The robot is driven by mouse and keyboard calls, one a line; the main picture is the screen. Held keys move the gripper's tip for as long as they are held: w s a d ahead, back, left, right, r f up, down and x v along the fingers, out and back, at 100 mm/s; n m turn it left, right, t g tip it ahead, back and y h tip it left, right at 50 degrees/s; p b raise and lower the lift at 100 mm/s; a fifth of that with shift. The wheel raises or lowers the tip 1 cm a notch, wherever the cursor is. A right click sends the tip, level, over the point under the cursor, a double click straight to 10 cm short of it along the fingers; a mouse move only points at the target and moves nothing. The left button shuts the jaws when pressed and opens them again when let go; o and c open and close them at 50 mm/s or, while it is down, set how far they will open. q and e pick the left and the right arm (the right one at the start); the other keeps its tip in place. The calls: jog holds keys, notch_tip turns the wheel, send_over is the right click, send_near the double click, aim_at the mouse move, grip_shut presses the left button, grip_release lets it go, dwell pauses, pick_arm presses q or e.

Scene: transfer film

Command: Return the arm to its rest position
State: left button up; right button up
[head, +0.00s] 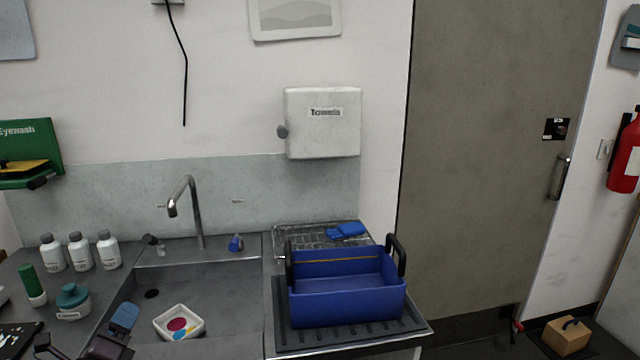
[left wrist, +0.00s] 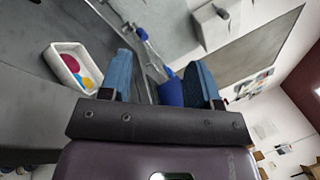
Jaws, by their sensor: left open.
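My left gripper (head: 122,322) shows at the bottom left of the head view, over the left part of the sink. In the left wrist view its two blue fingers (left wrist: 163,75) stand apart with nothing held between them. A small white tray (head: 161,332) with coloured pieces in it lies in the sink (head: 225,300), to the right of the gripper and apart from it. The tray also shows left of the fingers in the left wrist view (left wrist: 56,64). My right gripper is in neither view.
A blue caddy (head: 348,305) with black handles stands on the ribbed drainboard right of the sink. A tap (head: 198,215) rises behind the sink. White bottles (head: 80,251), a teal-lidded jar (head: 73,301) and a green-capped container (head: 32,285) stand on the left counter.

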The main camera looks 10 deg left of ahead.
pick_arm(q)
jog(key=s+d+f+n+g+y, duration=0.25)
jog(key=s+f+n+g, duration=0.2)
jog(key=s+n, duration=0.45)
jog(key=s+d+f+n+g+y, duration=0.2)
jog(key=s+f+n+g+y, duration=0.3)
jog(key=n, duration=0.6)
jog(key=s+d+f+n+g+h, duration=0.35)
jog(key=s+d+g+h, duration=0.45)
jog(key=s+d, duration=0.55)
jog(key=w+f+t+h, duration=0.1)
jog(key=w+f+t, duration=0.6)
jog(key=f+t, duration=0.2)
jog(key=shift+w+a+f, duration=0.15)
jog(key=shift+a+f, duration=0.2)
jog(key=shift+a, duration=0.1)
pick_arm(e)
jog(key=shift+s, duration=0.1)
pick_arm(q)
jog(key=shift+h, duration=0.25)
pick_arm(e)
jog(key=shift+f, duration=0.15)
